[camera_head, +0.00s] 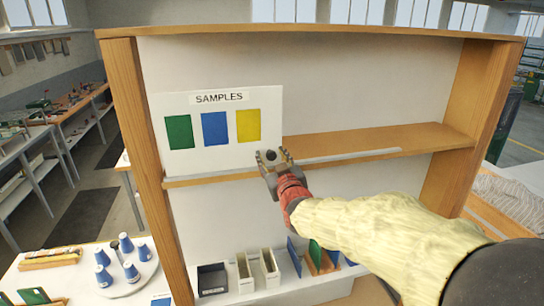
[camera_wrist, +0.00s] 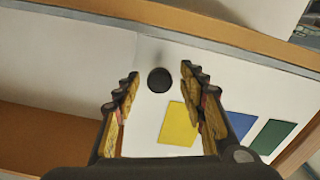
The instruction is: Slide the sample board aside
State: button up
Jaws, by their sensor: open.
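The sample board (camera_head: 270,112) is a white panel labelled SAMPLES with green, blue and yellow patches. It stands upright at the left of the shelf unit, its lower edge at the middle shelf. A round black knob (camera_head: 271,155) is at its lower right corner. My gripper (camera_head: 272,158) is open at that corner. In the wrist view, the board (camera_wrist: 213,97) fills the middle, and the knob (camera_wrist: 159,79) lies between the open fingers (camera_wrist: 160,75) with a gap on both sides. I cannot tell how deep the fingers reach around it. What is behind the board is hidden.
The middle shelf (camera_head: 365,140) is bare to the right of the board, with a pale rail (camera_head: 350,156) along its front. Wooden posts (camera_head: 136,160) bound the unit. Below stand bins (camera_head: 212,279) and coloured panels (camera_head: 294,256). Blue cups (camera_head: 131,271) stand on a table at left.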

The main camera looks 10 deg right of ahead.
jog(key=shift+c, duration=1.4)
jog(key=c, duration=0.7)
grip_shut()
